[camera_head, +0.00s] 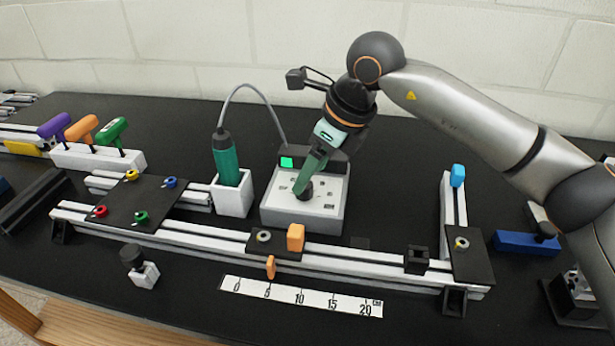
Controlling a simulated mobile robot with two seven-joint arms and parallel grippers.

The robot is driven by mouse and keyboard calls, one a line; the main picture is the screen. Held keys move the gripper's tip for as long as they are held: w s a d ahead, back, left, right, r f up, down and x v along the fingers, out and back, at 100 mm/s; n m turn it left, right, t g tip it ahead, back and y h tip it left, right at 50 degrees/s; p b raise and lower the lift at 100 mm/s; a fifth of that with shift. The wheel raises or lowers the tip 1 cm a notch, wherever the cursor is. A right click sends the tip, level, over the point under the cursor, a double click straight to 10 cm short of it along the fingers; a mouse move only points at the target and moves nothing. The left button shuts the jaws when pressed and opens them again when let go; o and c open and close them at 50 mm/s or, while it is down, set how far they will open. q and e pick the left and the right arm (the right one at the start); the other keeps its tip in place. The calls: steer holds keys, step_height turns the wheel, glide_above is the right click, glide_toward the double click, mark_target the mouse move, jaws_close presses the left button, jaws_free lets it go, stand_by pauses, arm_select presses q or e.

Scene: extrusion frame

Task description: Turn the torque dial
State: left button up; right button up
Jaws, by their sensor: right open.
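The torque dial (305,191) is a dark knob on the top face of a light grey control box (322,206) with a lit green display (288,162). My right gripper (306,182) comes down from above right, with its green fingers at the dial. The fingers and the dial overlap in this view, so I cannot tell whether they touch. The right gripper is open. My left gripper is not in view.
A green screwdriver (226,160) stands in a white holder left of the box, its cable looping behind. The extrusion frame (200,243) with black plates lies in front. A ruler (300,297) lies near the front edge. Coloured-handled tools (82,130) stand far left.

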steer(key=v, duration=0.9)
steer(key=shift+r, duration=0.4)
steer(key=shift+s, duration=0.1)
